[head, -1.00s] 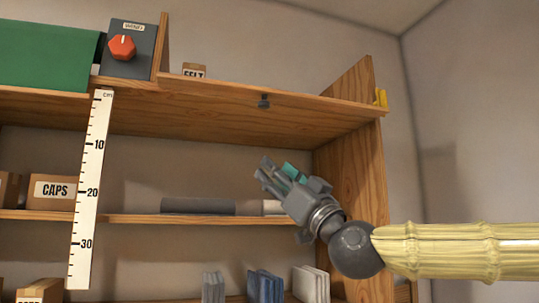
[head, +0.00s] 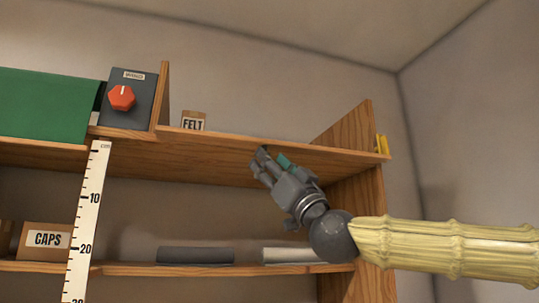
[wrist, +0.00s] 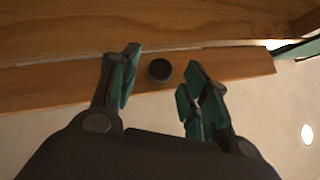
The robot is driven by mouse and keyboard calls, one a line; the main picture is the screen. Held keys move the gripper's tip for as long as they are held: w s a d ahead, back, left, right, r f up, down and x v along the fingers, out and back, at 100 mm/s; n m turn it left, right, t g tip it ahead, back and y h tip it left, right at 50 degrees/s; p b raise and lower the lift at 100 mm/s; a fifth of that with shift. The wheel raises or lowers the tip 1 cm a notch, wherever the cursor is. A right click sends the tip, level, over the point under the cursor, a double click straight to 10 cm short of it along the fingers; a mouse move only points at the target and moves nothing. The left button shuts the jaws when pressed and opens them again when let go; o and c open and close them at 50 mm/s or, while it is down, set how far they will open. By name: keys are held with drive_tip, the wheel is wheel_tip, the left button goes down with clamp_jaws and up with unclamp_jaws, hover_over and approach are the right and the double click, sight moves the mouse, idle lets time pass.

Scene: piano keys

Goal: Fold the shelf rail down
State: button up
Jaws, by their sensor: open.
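In the wrist view, a wooden strip, apparently the shelf rail (wrist: 55,87), runs across below a larger wooden board, with a thin pale gap between them. A round dark knob (wrist: 160,71) is on the strip. My gripper (wrist: 161,64) is open, with one finger on each side of the knob; contact is not clear. In the head view my gripper (head: 271,158) is at the front of the top shelf (head: 200,160) and hides the knob. I cannot tell the rail from the shelf front there.
A white ruler (head: 88,220) hangs at left. A lower shelf holds dark and pale items.

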drive_tip(key=shift+w+a+r, duration=0.35)
drive_tip(key=shift+r, duration=0.15)
drive_tip(key=shift+c, duration=0.3)
drive_tip(key=c, duration=0.9)
drive_tip(key=shift+c, duration=0.2)
drive_tip(key=shift+r, duration=0.1)
